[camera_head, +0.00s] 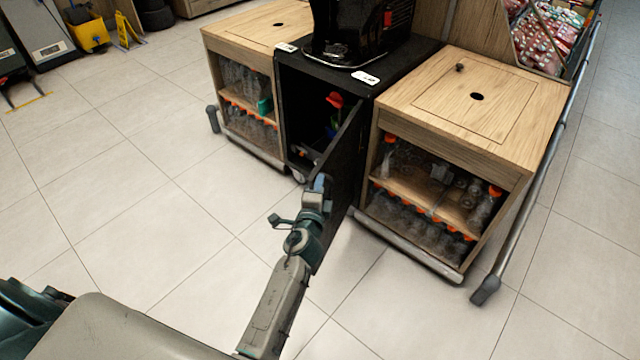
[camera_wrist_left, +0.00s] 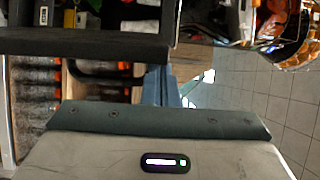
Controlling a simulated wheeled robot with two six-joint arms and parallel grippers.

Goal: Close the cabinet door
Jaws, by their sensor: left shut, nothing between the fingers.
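The black cabinet (camera_head: 300,88) stands in the middle of the head view, between two wooden cabinets. Its dark door (camera_head: 343,165) stands open, swung out from the right side toward me. Inside the cabinet I see a red-topped item (camera_head: 334,100) and some smaller things. My left gripper (camera_head: 319,184) is shut and empty at the door's near, free edge. It overlaps that edge in the picture, and I cannot tell whether it touches the door. In the left wrist view, the gripper's bluish fingers (camera_wrist_left: 165,86) point away from the camera. My right gripper is not in view.
The right wooden cabinet (camera_head: 470,90) holds orange-capped bottles and has a metal rail in front, close to the door. The left wooden cabinet (camera_head: 245,40) holds similar bottles. A black machine (camera_head: 350,30) stands on the black cabinet. The tiled floor (camera_head: 130,180) at left is clear.

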